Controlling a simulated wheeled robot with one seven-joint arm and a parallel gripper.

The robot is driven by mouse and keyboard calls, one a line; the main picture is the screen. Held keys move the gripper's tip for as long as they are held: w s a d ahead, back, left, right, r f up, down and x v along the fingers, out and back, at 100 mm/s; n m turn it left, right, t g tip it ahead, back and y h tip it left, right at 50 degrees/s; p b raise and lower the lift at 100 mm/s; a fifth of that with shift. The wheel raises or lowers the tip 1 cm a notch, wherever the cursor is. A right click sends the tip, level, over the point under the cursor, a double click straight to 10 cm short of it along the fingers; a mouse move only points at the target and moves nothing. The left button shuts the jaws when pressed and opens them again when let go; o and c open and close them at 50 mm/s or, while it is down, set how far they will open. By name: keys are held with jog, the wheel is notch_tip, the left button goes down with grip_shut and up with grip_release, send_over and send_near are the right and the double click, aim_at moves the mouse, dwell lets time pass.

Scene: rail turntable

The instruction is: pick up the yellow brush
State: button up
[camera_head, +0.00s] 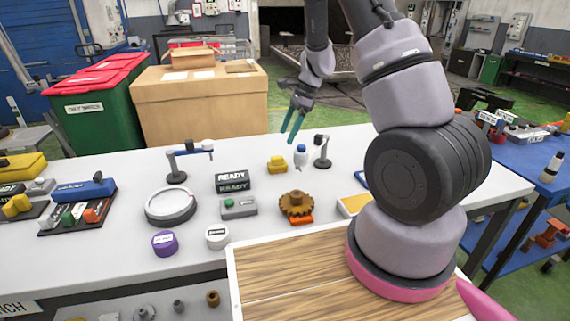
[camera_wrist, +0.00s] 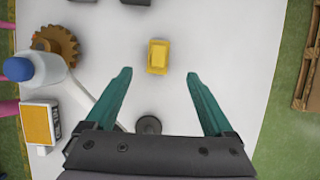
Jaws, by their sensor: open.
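A small blocky yellow item (camera_head: 277,165), which looks like the yellow brush, lies on the white table near the middle. It also shows in the wrist view (camera_wrist: 158,57), just beyond and between my fingertips. My gripper (camera_head: 289,135) has two teal fingers pointing down, above the table and apart from the yellow item. In the wrist view my gripper (camera_wrist: 158,76) is open, with nothing between its fingers. Another yellow item (camera_head: 17,205) lies at the left end of the table.
A brown gear (camera_head: 297,205) is in front. Black READY blocks (camera_head: 232,182) are left. A jointed lamp-like stand (camera_head: 177,176) is farther left.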

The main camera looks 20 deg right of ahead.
aim_at(279, 156)
jog(key=x, duration=0.5)
jog(key=shift+d+f, duration=0.25)
jog(key=shift+f, duration=0.1)
jog(key=x, duration=0.5)
jog(key=shift+s+a+f, duration=0.1)
jog(key=shift+a+f, duration=0.15)
jog(key=shift+f, duration=0.05)
grip_shut()
